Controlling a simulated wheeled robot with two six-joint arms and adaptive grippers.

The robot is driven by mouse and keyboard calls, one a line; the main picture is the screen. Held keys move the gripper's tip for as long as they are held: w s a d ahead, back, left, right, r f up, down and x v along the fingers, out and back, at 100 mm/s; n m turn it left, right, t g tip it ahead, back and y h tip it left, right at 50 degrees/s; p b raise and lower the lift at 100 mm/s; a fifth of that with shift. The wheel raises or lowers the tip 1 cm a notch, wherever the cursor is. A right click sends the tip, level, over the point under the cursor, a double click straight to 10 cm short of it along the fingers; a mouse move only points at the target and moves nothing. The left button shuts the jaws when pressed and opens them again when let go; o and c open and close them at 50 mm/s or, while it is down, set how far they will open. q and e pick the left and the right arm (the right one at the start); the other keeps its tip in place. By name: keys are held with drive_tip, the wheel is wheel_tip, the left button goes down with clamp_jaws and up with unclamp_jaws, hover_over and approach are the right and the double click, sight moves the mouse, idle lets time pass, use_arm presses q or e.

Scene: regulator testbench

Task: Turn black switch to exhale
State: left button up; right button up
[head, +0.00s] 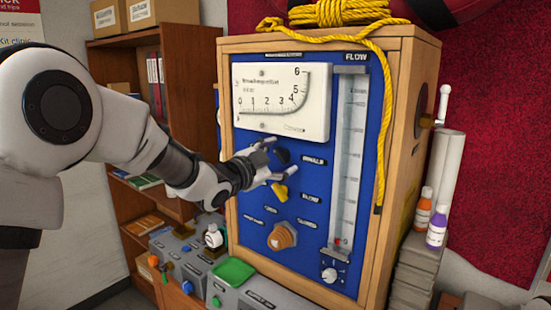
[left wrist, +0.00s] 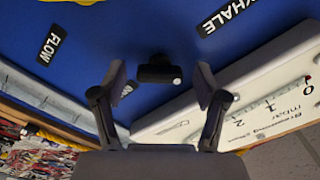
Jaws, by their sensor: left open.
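The black switch (head: 283,156) sits on the blue front panel (head: 325,195) of the wooden testbench box, below the white gauge. My left gripper (head: 279,157) is open in front of the panel, its fingers above and below the switch in the head view. In the left wrist view the black switch (left wrist: 158,70) shows between the two open fingers (left wrist: 160,82), with a gap on both sides. A label ending in "HALE" (left wrist: 228,15) is partly cut off there. The right gripper is not in view.
A yellow switch (head: 279,191) and an orange knob (head: 283,237) sit below the black switch. The white gauge (head: 282,100) is above and the flow tube (head: 347,160) to the right. Yellow rope (head: 384,130) hangs down the box's right edge. Small boxes (head: 233,271) stand in front.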

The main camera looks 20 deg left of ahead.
use_arm(q)
drive_tip(key=v, duration=1.2)
drive_tip(key=shift+w, duration=0.1)
